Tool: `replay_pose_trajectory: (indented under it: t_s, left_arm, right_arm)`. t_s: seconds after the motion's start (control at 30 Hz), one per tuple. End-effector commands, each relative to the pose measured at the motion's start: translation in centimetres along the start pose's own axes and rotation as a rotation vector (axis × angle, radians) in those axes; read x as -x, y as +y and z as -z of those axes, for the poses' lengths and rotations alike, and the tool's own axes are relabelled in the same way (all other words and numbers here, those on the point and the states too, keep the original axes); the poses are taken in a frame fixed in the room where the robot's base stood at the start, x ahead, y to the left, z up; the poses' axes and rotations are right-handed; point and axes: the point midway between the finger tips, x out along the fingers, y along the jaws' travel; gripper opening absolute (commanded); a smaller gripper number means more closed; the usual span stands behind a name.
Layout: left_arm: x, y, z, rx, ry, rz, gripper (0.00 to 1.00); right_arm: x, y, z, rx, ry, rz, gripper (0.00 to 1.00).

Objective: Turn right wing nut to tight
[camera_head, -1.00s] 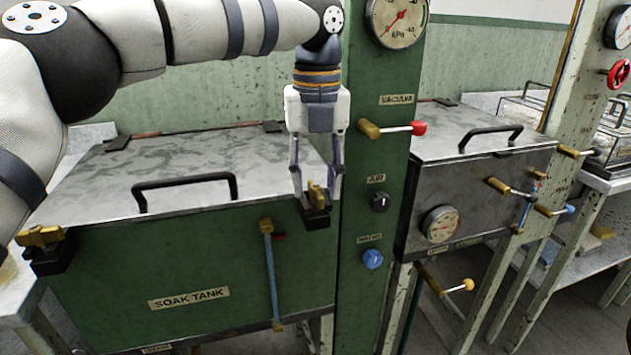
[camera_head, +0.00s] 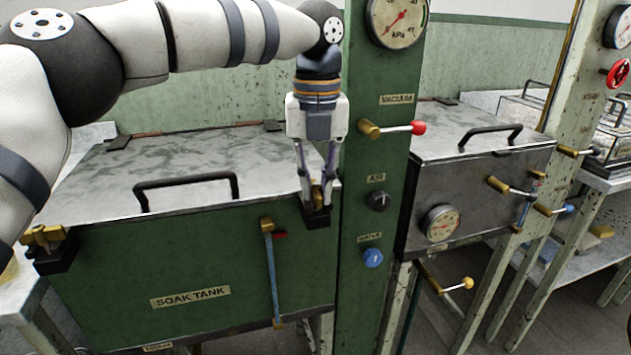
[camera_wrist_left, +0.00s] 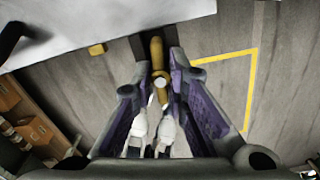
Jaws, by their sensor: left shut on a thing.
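The right wing nut (camera_head: 316,197) is brass and sits on a dark bracket at the front right corner of the green soak tank (camera_head: 130,285). My left gripper (camera_head: 318,190) reaches down from above and is shut on this wing nut. In the left wrist view the brass nut (camera_wrist_left: 158,78) stands between the purple-padded fingers (camera_wrist_left: 160,95). The fingers partly hide the nut in the head view, so its exact turn is hard to tell. The left wing nut (camera_head: 42,236) sits at the tank's other front corner. My right gripper is not in view.
The tank lid (camera_head: 120,175) is down, with a dark handle (camera_head: 186,183). A green column (camera_head: 372,150) with a red-tipped lever (camera_head: 415,128), knobs and a gauge stands close right of the gripper.

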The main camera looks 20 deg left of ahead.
Motion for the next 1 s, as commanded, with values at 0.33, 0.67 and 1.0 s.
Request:
replay_pose_trajectory:
  t_s: [0.33, 0.67, 1.0]
  left_arm:
    - [0.3, 0.0, 0.1, -0.286, -0.004, 0.002, 0.00]
    - [0.2, 0.0, 0.1, -0.599, -0.005, 0.003, 0.00]
    - [0.1, 0.0, 0.0, -0.922, -0.005, 0.002, 0.00]
  right_arm:
    - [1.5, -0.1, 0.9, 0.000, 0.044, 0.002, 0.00]
    - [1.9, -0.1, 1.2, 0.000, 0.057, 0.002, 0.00]
    - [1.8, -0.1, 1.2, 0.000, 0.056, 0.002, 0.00]
